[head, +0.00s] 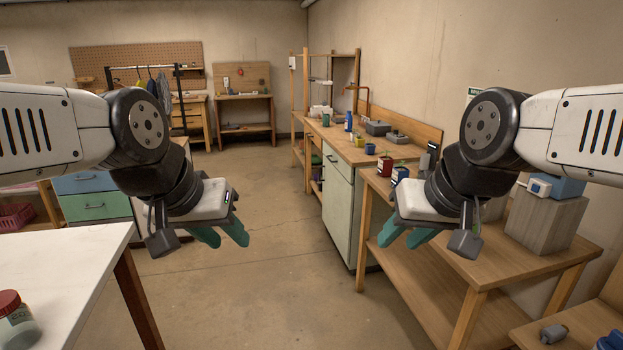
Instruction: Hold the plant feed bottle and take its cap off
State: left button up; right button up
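I cannot tell for sure which container is the plant feed bottle. On the far counter (345,152) at centre right stand a small blue bottle (348,121) and a green container (325,120), too small to read. Neither touches anything.
A wooden bench (485,262) with a lower shelf stands at right, holding small pots and a grey block (545,218). The white table (75,270) is at left. A copper tap (362,92) rises behind the counter. The floor (270,290) between is clear.

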aim_at(348, 125)
jog(key=i+l+u, duration=0.1)
jog(key=i+u, duration=0.35)
jog(key=i, duration=1.65)
jog(key=i+j, duration=0.1)
jog(key=i, duration=1.7)
jog(key=i+z, duration=0.3)
jog(key=i+j+z, duration=0.25)
jog(key=i, duration=0.3)
jog(key=i+l+z, duration=0.15)
jog(key=i+z, duration=0.7)
jog(key=i+j+z, duration=0.1)
jog(key=i+z, duration=0.35)
jog(key=k+l, duration=0.05)
jog(key=k, duration=0.05)
